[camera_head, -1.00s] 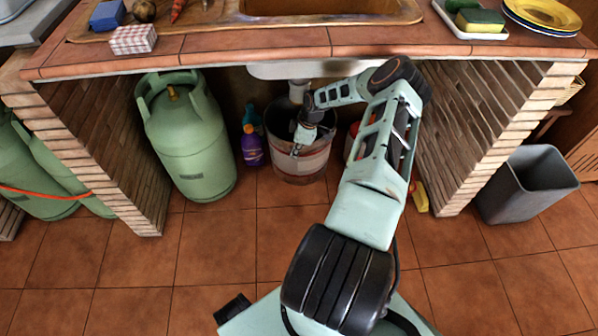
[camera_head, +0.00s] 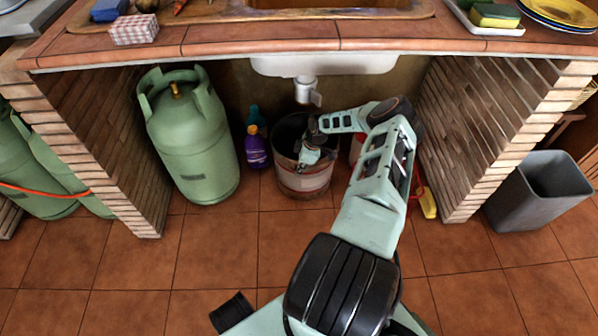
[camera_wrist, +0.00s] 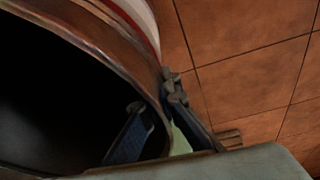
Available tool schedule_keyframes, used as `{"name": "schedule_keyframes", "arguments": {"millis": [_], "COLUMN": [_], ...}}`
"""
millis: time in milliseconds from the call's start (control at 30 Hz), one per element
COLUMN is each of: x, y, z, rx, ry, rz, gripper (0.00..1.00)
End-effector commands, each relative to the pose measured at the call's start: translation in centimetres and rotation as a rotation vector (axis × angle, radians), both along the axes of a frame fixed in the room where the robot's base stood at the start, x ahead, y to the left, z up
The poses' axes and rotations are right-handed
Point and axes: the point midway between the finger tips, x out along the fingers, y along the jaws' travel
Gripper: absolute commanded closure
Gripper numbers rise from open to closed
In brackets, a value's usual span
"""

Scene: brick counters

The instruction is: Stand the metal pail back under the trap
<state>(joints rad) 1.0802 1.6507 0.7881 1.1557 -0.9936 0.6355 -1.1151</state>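The trap hangs from the white sink (camera_head: 345,65). My gripper (camera_head: 305,157) is at the pail's near rim. In the wrist view, the pail (camera_wrist: 105,38) fills the left, and my gripper (camera_wrist: 155,95) has one finger inside the rim and one outside, close on the wall. The fingertip contact is partly hidden.
A green gas cylinder (camera_head: 190,140) and a purple bottle (camera_head: 256,150) stand left of the pail. A red object (camera_head: 356,148) is partly hidden behind my arm. A yellow object (camera_head: 428,205) lies by the right brick pier (camera_head: 475,140). Floor in front is clear.

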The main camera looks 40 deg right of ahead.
Motion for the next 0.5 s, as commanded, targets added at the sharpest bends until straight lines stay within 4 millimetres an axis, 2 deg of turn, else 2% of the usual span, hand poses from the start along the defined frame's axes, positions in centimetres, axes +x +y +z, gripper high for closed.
{"name": "schedule_keyframes", "arguments": {"millis": [300,400,500], "x": [0.25,0.06,0.05], "y": [-0.16,-0.05,-0.05], "z": [0.0,-0.14,-0.14], "rx": [-0.003,-0.001,-0.001], "ry": [-0.005,-0.002,-0.002], "rz": [-0.001,-0.001,-0.001], "gripper": [1.0,0.87,0.78]}}
